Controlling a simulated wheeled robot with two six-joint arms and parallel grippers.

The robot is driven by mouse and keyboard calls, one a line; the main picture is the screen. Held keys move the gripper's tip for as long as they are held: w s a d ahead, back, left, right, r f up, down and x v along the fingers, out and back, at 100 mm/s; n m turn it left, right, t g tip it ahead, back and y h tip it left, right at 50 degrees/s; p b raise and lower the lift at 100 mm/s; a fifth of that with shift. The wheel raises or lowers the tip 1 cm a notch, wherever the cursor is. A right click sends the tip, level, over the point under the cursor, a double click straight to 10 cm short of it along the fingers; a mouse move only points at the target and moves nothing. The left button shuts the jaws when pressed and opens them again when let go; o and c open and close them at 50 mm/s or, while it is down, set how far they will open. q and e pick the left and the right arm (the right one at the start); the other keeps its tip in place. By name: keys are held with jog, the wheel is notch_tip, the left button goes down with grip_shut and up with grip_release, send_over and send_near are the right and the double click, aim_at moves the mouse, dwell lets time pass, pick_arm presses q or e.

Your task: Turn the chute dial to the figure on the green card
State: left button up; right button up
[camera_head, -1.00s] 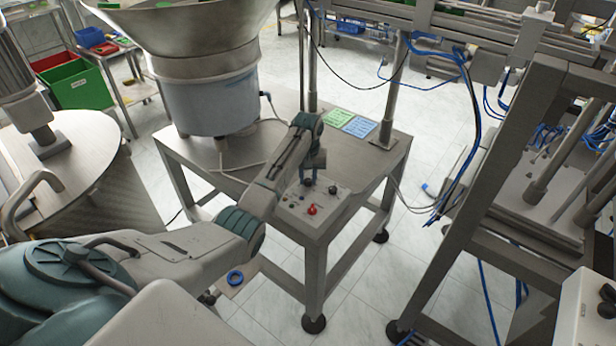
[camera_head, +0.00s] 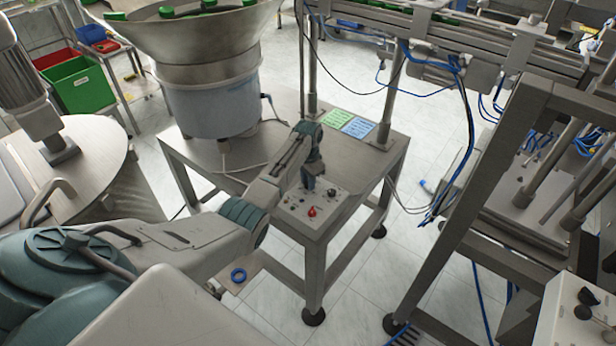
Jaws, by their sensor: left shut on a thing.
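The control panel (camera_head: 322,209) sits on the front corner of the metal table. It has a red knob (camera_head: 311,211), a black knob (camera_head: 331,191) and several small controls. My left gripper (camera_head: 309,186) points down at the back of the panel, left of the black knob. It is shut on a dial there, which the fingers hide; I cannot read its setting. The green card (camera_head: 337,116) lies flat on the table behind the panel, beside a blue card (camera_head: 358,127). The figure on the green card is too small to read. My right gripper is out of view.
A large feeder bowl on a pale drum (camera_head: 215,105) stands on the table behind my left arm. Metal posts (camera_head: 391,90) and a frame (camera_head: 490,170) with blue hoses stand to the right. A blue ring (camera_head: 238,275) lies on a small ledge in front.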

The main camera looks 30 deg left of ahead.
pick_arm(q)
jog(key=m+p, duration=0.1)
jog(key=m, duration=0.2)
jog(key=shift+r, duration=0.15)
jog(key=m, duration=0.3)
jog(key=shift+w+p, duration=0.1)
jog(key=shift+p, duration=0.3)
jog(key=m, duration=0.6)
jog(key=shift+m+p, duration=0.35)
jog(key=shift+m, duration=0.05)
jog(key=m, duration=1)
jog(key=shift+m, duration=1.7)
jog(key=o, duration=1)
